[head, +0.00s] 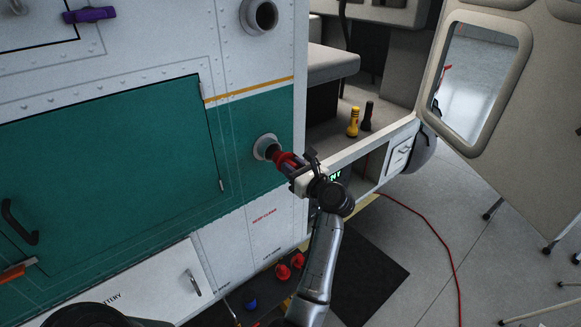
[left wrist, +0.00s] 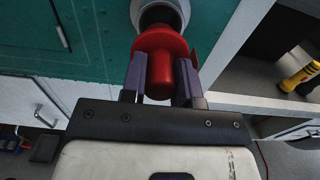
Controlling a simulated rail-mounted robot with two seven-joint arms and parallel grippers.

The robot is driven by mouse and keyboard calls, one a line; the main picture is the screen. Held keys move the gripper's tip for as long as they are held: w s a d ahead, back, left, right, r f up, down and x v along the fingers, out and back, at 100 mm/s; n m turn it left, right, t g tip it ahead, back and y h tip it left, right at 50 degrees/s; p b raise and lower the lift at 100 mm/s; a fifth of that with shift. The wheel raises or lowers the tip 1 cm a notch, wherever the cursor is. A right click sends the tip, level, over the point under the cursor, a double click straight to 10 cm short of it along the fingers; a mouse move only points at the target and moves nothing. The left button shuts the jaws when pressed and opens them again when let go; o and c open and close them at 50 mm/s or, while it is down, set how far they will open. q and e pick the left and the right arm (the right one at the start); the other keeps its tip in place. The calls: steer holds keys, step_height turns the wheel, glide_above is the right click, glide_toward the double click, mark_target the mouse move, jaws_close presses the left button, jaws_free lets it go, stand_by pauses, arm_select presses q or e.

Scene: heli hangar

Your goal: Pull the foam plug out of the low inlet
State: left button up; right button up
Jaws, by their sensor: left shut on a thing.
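The low inlet (head: 262,146) is a pale round ring on the teal side panel of the helicopter. The red plug (head: 287,161) is at its mouth, in line with it. My left gripper (head: 296,172) is shut on the plug. In the left wrist view the inlet (left wrist: 179,12) is at the top, and the fingers of my left gripper (left wrist: 160,85) sit on both sides of the red plug's (left wrist: 160,70) narrow grip. The plug's wide flange stands off the ring, with a dark area between. I cannot tell whether its inner end is still inside. My right gripper is not in view.
An upper inlet (head: 262,15) is open above. A yellow flashlight (head: 353,122) and a dark one (head: 368,115) stand on the cabin floor. Red items (head: 283,271) and a blue one (head: 250,303) lie low below. A red cable (head: 440,240) crosses the floor.

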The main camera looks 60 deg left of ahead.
arm_select(q)
steer(key=shift+w+d+b, duration=0.15)
steer(key=shift+d+b, duration=0.15)
steer(key=shift+d, duration=0.55)
steer(key=shift+w+d+b, duration=0.1)
steer(key=shift+d+b, duration=0.2)
steer(key=shift+d, duration=0.5)
